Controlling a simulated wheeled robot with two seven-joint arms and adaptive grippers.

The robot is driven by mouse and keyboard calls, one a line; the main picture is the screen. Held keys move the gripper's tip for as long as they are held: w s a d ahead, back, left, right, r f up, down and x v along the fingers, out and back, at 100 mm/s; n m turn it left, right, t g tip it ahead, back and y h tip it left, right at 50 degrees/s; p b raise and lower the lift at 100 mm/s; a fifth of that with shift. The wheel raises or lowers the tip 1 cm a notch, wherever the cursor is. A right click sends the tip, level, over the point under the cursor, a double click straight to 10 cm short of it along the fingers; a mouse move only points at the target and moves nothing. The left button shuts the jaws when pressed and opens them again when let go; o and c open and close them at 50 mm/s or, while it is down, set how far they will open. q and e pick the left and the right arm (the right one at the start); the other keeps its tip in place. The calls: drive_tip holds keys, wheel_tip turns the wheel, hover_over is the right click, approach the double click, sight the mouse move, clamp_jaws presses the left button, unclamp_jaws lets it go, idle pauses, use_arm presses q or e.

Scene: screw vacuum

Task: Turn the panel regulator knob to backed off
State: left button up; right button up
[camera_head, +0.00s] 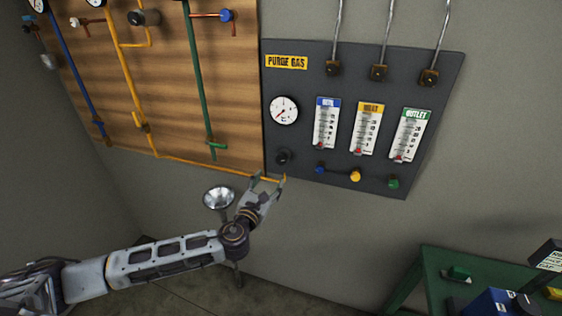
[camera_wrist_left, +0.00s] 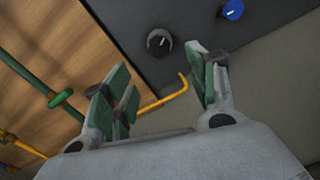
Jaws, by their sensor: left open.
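The regulator knob (camera_head: 283,157) is a small black knob at the lower left of the dark purge gas panel (camera_head: 300,60), below a round white gauge (camera_head: 284,110). In the left wrist view the knob (camera_wrist_left: 159,42) is black with a pale pointer mark and lies beyond the fingertips, between them. My left gripper (camera_head: 268,181) is open and empty just below and left of the knob, apart from it. Its fingers also show spread in the left wrist view (camera_wrist_left: 165,75). My right gripper is not in view.
Three flow meters stand on the panel, with a blue knob (camera_head: 320,170), a yellow knob (camera_head: 355,176) and a green knob (camera_head: 393,183) below. An orange pipe (camera_wrist_left: 165,100) runs close to the fingers. A green table (camera_head: 430,262) stands lower right.

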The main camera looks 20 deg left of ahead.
sight(280, 162)
use_arm(q)
drive_tip(key=shift+w+d+p, duration=0.15)
drive_tip(key=shift+w+p, duration=0.75)
drive_tip(key=shift+w, duration=3.95)
drive_tip(key=shift+w+d+p, duration=0.1)
drive_tip(key=shift+w+p, duration=0.2)
drive_tip(key=shift+w, duration=1.6)
drive_tip(key=shift+c, duration=1)
drive_tip(key=c, duration=0.9)
drive_tip(key=shift+o, duration=0.2)
